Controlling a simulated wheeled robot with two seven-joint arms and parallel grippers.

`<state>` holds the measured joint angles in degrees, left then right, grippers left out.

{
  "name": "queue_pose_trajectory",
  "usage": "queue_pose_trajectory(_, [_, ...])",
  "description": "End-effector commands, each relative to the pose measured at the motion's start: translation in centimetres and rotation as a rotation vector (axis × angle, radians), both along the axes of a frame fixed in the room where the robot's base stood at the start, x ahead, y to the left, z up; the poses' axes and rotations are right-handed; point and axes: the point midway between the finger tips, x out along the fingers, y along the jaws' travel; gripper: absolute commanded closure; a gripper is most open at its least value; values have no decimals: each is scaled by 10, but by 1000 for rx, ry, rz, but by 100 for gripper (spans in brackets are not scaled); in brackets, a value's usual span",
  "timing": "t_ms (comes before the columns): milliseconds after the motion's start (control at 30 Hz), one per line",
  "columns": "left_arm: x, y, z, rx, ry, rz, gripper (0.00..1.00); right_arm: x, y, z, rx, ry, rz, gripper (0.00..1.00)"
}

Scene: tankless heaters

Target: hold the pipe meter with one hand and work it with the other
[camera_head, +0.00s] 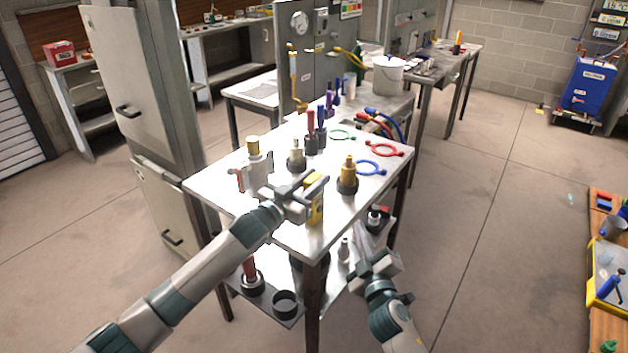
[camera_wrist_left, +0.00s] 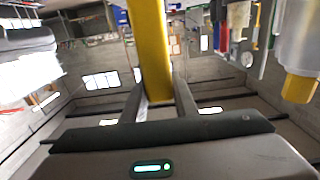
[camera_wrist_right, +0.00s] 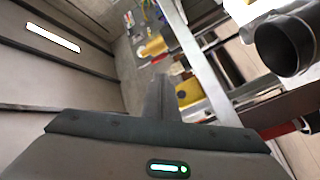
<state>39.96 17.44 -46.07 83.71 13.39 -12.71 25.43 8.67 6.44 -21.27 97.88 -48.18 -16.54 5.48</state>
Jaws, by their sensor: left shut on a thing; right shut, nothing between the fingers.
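The pipe meter (camera_head: 316,212) is a yellow upright body at the front edge of the steel table. My left gripper (camera_head: 312,190) is shut on it and covers part of it. In the left wrist view the yellow body (camera_wrist_left: 150,45) stands between the two fingers (camera_wrist_left: 160,98); its face is not visible there. My right gripper (camera_head: 362,232) is shut and empty, lower and to the right, beside the table's front right leg, apart from the meter. In the right wrist view its closed fingers (camera_wrist_right: 162,95) point up near a yellow thing (camera_wrist_right: 187,93) that I cannot identify for certain.
The steel table (camera_head: 260,215) carries a white bottle with a yellow cap (camera_head: 256,165), brass fittings (camera_head: 347,172), a blue ring (camera_head: 371,168) and a red ring (camera_head: 384,149). A lower shelf (camera_head: 275,300) holds more parts.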

Motion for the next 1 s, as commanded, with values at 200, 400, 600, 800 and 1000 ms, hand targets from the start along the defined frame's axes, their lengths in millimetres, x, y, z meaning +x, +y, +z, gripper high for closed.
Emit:
queue_pose_trajectory(200, [0,0,0,1,1,0,100,-1,0,-1,21,8,-5,100])
queue_pose_trajectory(400, [0,0,0,1,1,0,100,0,0,-1,19,7,-5,100])
queue_pose_trajectory(600, [0,0,0,0,0,0,100,3,4,-1,17,6,-5,100])
queue_pose_trajectory(800, [0,0,0,0,0,0,100,12,16,-1,19,7,-5,100])
queue_pose_trajectory(1000, [0,0,0,0,0,0,100,25,34,0,19,5,-4,100])
